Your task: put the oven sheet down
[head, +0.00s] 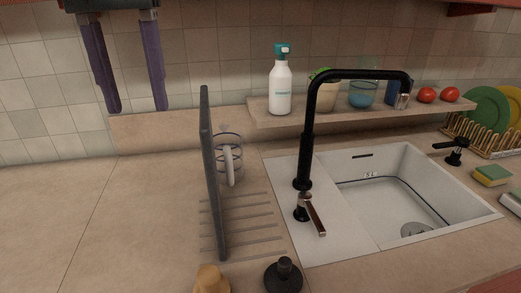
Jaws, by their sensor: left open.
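The oven sheet (212,180) is a thin dark grey panel seen nearly edge-on. It stands upright on the counter (70,220), at the left end of the drain grooves left of the sink. My left gripper (137,109) hangs at the upper left with its two purple fingers pointing down and spread wide. It is open and empty, above and to the left of the sheet, apart from it in the picture. My right gripper is not in view.
A clear glass or jug (229,155) stands just right of the sheet. A black tap (308,140) rises beside the white sink (400,185). A spray bottle (280,88) stands on the back ledge. Two knobbed items, tan (211,280) and black (284,276), are at the front. The left counter is clear.

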